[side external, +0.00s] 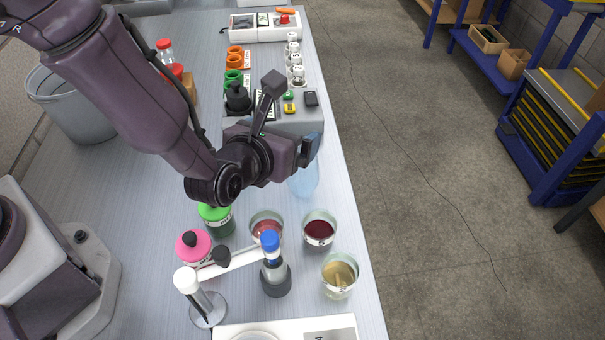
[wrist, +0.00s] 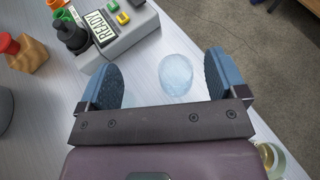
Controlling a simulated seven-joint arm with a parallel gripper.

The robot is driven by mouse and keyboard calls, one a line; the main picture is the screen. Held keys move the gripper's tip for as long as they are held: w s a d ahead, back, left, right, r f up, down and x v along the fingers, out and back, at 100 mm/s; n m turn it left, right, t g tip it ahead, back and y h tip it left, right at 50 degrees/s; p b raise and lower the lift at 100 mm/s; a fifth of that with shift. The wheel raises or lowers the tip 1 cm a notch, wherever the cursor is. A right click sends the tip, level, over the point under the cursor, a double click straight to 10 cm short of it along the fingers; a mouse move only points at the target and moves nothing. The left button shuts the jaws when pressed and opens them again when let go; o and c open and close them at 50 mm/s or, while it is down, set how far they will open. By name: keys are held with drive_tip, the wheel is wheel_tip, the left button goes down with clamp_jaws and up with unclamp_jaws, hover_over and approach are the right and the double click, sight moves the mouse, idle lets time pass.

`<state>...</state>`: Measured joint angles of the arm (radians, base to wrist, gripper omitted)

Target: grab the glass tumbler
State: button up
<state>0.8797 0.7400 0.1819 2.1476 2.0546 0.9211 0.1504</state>
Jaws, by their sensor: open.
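The glass tumbler is pale blue and clear. In the side external view the tumbler (side external: 305,181) stands on the table near its right edge, its upper part hidden behind my gripper (side external: 308,150). In the wrist view the tumbler (wrist: 176,76) shows between the two blue-padded fingers of my gripper (wrist: 162,78), closer to the right finger. The fingers are wide apart with nothing held. A gap of table shows on both sides of the tumbler. I cannot tell how far the fingertips are above or short of it.
A grey control box (side external: 302,123) with buttons and a black knob is just behind the tumbler. Toward the front are a green-lidded jar (side external: 219,221), glasses of red liquid (side external: 319,232), a glass of yellowish liquid (side external: 339,277) and a blue-capped bottle (side external: 274,275). The table ends close on the right.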

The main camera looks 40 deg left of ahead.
drive_tip(key=d, duration=0.1)
drive_tip(key=m+h, duration=0.1)
hover_over(297, 195)
drive_tip(key=f, duration=0.7)
drive_tip(key=shift+s+a, duration=0.15)
drive_tip(key=shift+s, duration=0.2)
drive_tip(key=shift+w+a+f, duration=0.1)
drive_tip(key=shift+w+f, duration=0.05)
drive_tip(key=shift+w, duration=0.55)
drive_tip(key=shift+w+a+f, duration=0.1)
drive_tip(key=shift+w+f, duration=0.15)
drive_tip(key=shift+w, duration=0.35)
drive_tip(key=c, duration=1.3)
drive_tip(key=shift+r, duration=0.15)
